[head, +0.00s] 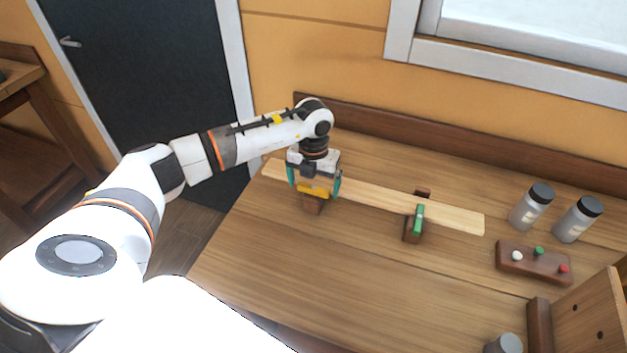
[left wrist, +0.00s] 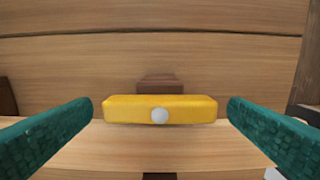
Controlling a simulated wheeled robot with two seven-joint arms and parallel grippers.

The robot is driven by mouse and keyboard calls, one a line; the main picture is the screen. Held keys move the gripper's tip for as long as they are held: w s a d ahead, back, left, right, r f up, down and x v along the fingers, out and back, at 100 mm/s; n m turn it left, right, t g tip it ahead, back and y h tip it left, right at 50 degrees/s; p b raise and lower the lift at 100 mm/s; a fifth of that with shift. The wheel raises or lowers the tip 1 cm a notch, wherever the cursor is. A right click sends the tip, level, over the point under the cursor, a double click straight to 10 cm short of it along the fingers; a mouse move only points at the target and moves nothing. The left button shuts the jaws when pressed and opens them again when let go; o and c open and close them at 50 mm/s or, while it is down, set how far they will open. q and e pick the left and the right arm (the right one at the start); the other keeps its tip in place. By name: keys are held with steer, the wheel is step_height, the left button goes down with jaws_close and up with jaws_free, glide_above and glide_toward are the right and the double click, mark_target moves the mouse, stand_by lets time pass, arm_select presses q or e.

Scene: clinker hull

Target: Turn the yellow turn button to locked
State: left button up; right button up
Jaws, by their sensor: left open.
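The yellow turn button (head: 314,191) is a short bar on a brown block (head: 312,207) at the front edge of a pale plank (head: 370,194). In the left wrist view the yellow button (left wrist: 190,110) lies level across the picture, with a white round pin at its middle. My left gripper (head: 314,184) is open over the button. Its teal fingers, in the left wrist view (left wrist: 160,106), stand beyond the bar's two ends with a gap on each side. My right gripper is not in view.
A green turn button (head: 419,219) sits on another block to the right, turned crosswise to the plank. Grey jars (head: 530,207) and a board with coloured knobs (head: 532,262) stand at the right. The front of the table (head: 300,270) is clear.

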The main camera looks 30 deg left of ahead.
arm_select(q)
steer(key=shift+f, duration=0.25)
steer(key=c, duration=1)
